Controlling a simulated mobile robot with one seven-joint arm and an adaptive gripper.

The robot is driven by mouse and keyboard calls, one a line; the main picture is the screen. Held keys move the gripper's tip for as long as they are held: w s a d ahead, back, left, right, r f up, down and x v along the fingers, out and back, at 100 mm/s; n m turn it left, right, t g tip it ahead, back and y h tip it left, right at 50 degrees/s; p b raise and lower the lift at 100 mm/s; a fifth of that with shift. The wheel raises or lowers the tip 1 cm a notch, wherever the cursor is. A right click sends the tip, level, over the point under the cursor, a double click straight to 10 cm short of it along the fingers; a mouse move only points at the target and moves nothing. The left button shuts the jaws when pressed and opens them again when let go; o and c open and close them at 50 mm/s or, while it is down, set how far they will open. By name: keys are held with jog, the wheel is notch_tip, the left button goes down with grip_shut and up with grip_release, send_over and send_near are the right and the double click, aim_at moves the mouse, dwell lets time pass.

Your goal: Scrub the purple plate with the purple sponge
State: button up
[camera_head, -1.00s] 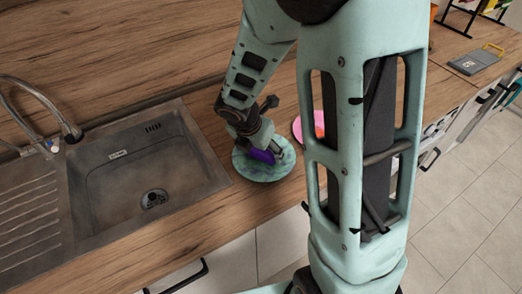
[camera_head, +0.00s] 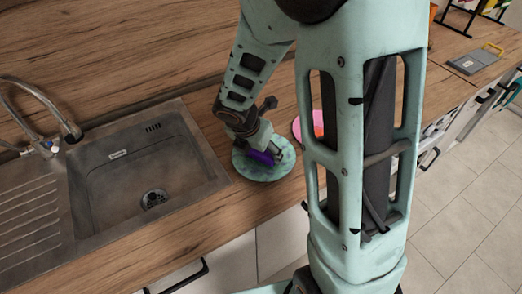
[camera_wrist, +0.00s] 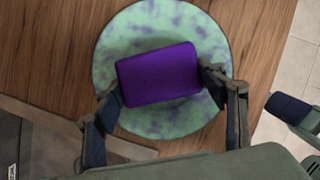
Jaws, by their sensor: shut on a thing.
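The plate (camera_head: 250,173) is round and pale green with purple blotches. It lies on the wooden counter just right of the sink. In the wrist view the plate (camera_wrist: 125,38) shows around and beneath the sponge. The purple sponge (camera_wrist: 158,75) is a rounded block held between the two fingers of my gripper (camera_wrist: 160,86). My gripper (camera_head: 262,153) is shut on the sponge, over the plate. The sponge (camera_head: 264,157) looks to be at the plate's surface, but I cannot tell whether it touches.
A steel sink (camera_head: 105,187) with a tap (camera_head: 66,125) is on the left. A pink round item (camera_head: 318,123) lies right of the plate, partly hidden by my arm. A grey board (camera_head: 474,63) is at the far right. The counter's front edge is close to the plate.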

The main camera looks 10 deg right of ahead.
jog(key=shift+w+d, duration=0.55)
jog(key=shift+s+a, duration=0.1)
jog(key=shift+s+a, duration=0.25)
jog(key=shift+a, duration=0.05)
jog(key=shift+w+a, duration=0.2)
jog(key=shift+s+d, duration=0.1)
